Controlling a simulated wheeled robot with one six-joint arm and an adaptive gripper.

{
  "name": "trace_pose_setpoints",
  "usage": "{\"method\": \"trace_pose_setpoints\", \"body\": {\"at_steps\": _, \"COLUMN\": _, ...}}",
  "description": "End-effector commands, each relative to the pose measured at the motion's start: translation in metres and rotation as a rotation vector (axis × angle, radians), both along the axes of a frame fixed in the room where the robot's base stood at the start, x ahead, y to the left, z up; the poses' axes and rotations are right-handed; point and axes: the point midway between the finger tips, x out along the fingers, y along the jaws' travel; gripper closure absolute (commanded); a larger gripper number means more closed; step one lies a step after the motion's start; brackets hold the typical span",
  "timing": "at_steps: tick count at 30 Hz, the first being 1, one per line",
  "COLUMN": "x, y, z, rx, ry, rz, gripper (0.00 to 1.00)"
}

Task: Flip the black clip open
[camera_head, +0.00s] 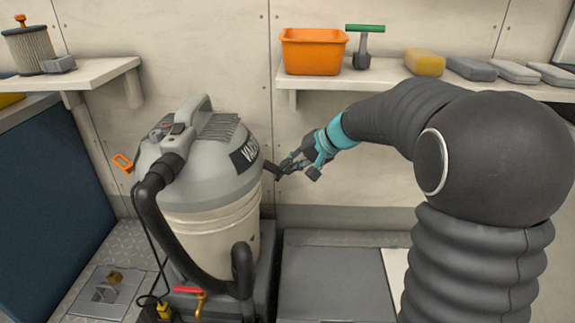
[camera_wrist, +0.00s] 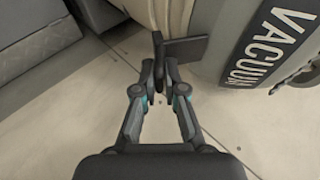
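The grey vacuum (camera_head: 205,175) stands at the left of centre, with a "VACUUM" label that also shows in the wrist view (camera_wrist: 268,48). The black clip (camera_head: 271,169) sticks out from the right side of its body, just under the grey lid. In the wrist view the clip (camera_wrist: 187,50) is a dark flat plate with a narrow upright end piece. My gripper (camera_head: 291,167) reaches it from the right. In the wrist view my gripper's fingertips (camera_wrist: 160,74) are close together on either side of that end piece and seem to pinch it.
An orange clip (camera_head: 122,163) juts out on the vacuum's left side. A black hose (camera_head: 160,225) curves down its front. A shelf above holds an orange bin (camera_head: 312,51), a green-handled tool (camera_head: 364,43) and a yellow sponge (camera_head: 424,62). A grey floor hatch (camera_head: 335,283) lies at lower centre.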

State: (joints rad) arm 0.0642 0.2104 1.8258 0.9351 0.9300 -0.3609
Motion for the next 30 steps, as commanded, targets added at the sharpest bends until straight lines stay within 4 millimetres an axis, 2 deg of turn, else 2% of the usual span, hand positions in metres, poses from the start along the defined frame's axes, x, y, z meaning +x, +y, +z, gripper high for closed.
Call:
{"method": "trace_pose_setpoints", "body": {"at_steps": 1, "x": -0.001, "y": -0.002, "z": -0.005, "rx": -0.004, "ry": 0.009, "rz": 0.000, "gripper": 0.80}}
{"method": "trace_pose_setpoints", "body": {"at_steps": 3, "x": -0.001, "y": -0.002, "z": -0.004, "rx": -0.003, "ry": 0.008, "rz": 0.000, "gripper": 0.66}}
{"method": "trace_pose_setpoints", "body": {"at_steps": 14, "x": -0.001, "y": -0.002, "z": 0.001, "rx": -0.002, "ry": 0.001, "rz": 0.000, "gripper": 0.66}}
{"method": "trace_pose_setpoints", "body": {"at_steps": 19, "x": -0.008, "y": -0.016, "z": 0.016, "rx": -0.002, "ry": -0.001, "rz": -0.002, "gripper": 0.66}}
{"method": "trace_pose_setpoints", "body": {"at_steps": 30, "x": -0.034, "y": -0.060, "z": 0.064, "rx": -0.002, "ry": 0.001, "rz": -0.003, "gripper": 0.66}}
